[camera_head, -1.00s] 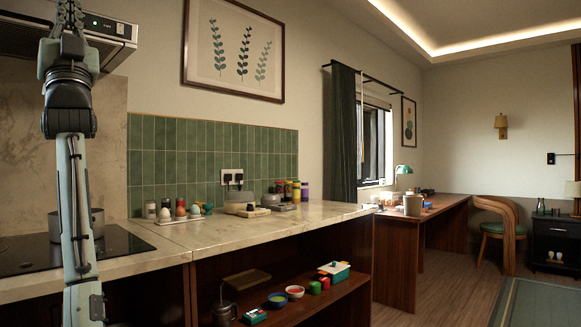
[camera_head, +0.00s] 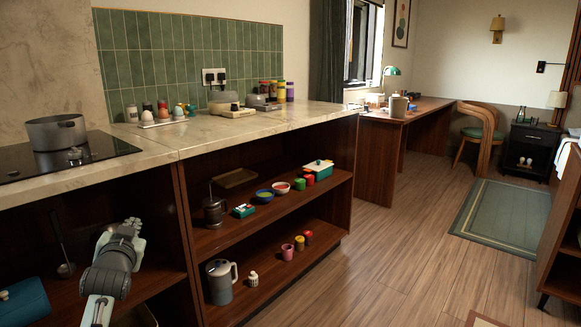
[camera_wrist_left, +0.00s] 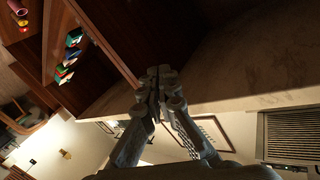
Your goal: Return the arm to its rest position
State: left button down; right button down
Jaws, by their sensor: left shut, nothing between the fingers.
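My left arm comes up from the bottom left in the head view. My left gripper (camera_head: 131,230) is low there, in front of the open cabinet under the counter and below the countertop edge. In the left wrist view the fingers (camera_wrist_left: 159,77) of this gripper are together, with nothing between them. Dark wood and the pale underside of the counter show beyond the fingertips. My right gripper is not in view.
The stone countertop (camera_head: 215,132) carries a pot (camera_head: 56,133) on the hob. A grey jug (camera_head: 221,281) stands on the lower shelf.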

pick_arm(q)
jog(key=s+d+f+g+h, duration=0.1)
jog(key=s+d+f+g, duration=0.15)
jog(key=s+f, duration=0.65)
jog(key=s+d+f+g+h, duration=0.1)
jog(key=s+d+f+g, duration=0.15)
jog(key=s+f, duration=0.7)
jog(key=s+d+f+g+h, duration=0.15)
jog(key=s+f+g, duration=0.25)
jog(key=s+f, duration=0.5)
jog(key=s+d+f+g, duration=0.3)
jog(key=s+f, duration=0.5)
jog(key=s, duration=0.3)
jog(key=shift+d+m+g+p, duration=0.3)
jog(key=shift+m+p, duration=0.1)
jog(key=shift+p, duration=0.05)
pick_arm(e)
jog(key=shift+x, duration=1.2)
pick_arm(q)
jog(key=shift+s+h, duration=0.1)
jog(key=shift+h, duration=0.15)
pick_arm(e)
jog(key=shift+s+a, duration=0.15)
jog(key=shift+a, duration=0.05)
